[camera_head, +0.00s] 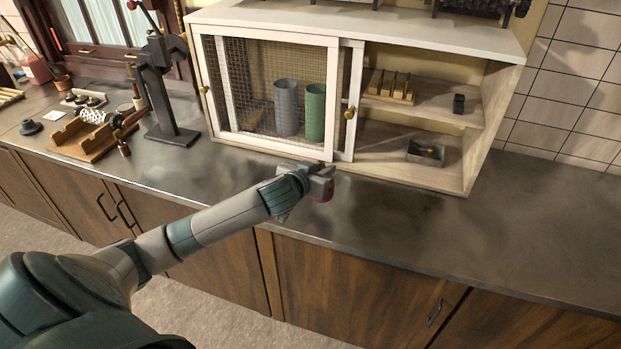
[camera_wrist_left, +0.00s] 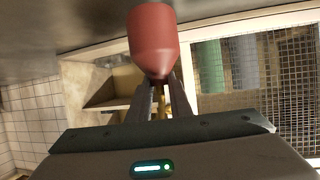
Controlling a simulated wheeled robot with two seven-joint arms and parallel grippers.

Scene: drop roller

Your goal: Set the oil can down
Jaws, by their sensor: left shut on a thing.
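My left gripper (camera_head: 322,178) is over the worktop in front of the white cabinet and is shut on the red oil can (camera_head: 323,196). That view appears upside down, with the counter at the top. I cannot tell whether the can's base touches the counter. My right gripper is not in view.
The white cabinet (camera_head: 265,22) stands behind the gripper, with a mesh door and open shelves on the right. Grey (camera_head: 286,107) and green (camera_head: 315,112) cylinders stand behind the mesh. A dark stand (camera_head: 171,134) is to the left. The worktop (camera_head: 400,215) is clear to the right.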

